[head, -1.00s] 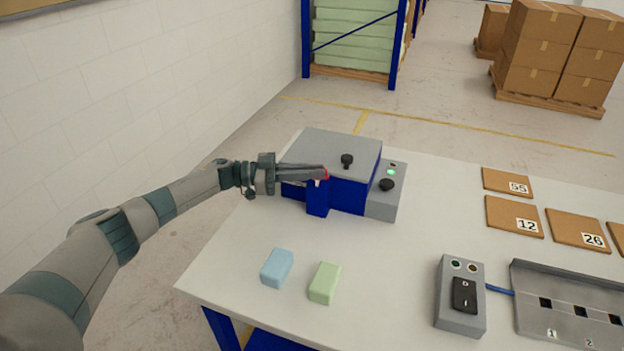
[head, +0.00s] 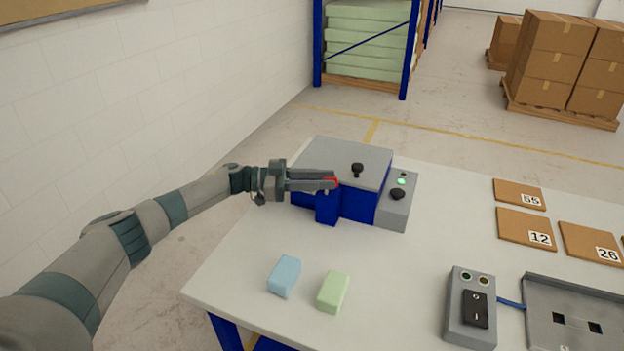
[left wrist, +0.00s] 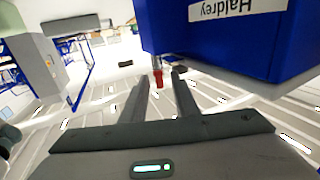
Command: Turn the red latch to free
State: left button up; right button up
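The red latch (head: 331,182) is on the front of a blue box with a grey lid (head: 345,153). Only a small red part shows in the head view, at the tips of my left gripper (head: 334,184). In the left wrist view the red latch (left wrist: 158,78) appears just beyond and between the two fingertips of the left gripper (left wrist: 166,82). The fingers are apart with a gap between them, and nothing is clearly clamped. The blue body (left wrist: 215,45) fills the upper right there. My right gripper is not in view.
A grey side panel (head: 399,203) with a lit green lamp and black knob adjoins the box. A blue block (head: 284,276) and a green block (head: 333,292) lie on the white table (head: 240,262). A grey switch box (head: 470,308) and numbered brown panels (head: 518,193) are at right.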

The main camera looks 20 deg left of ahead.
pick_arm(q)
jog(key=shift+a, duration=0.15)
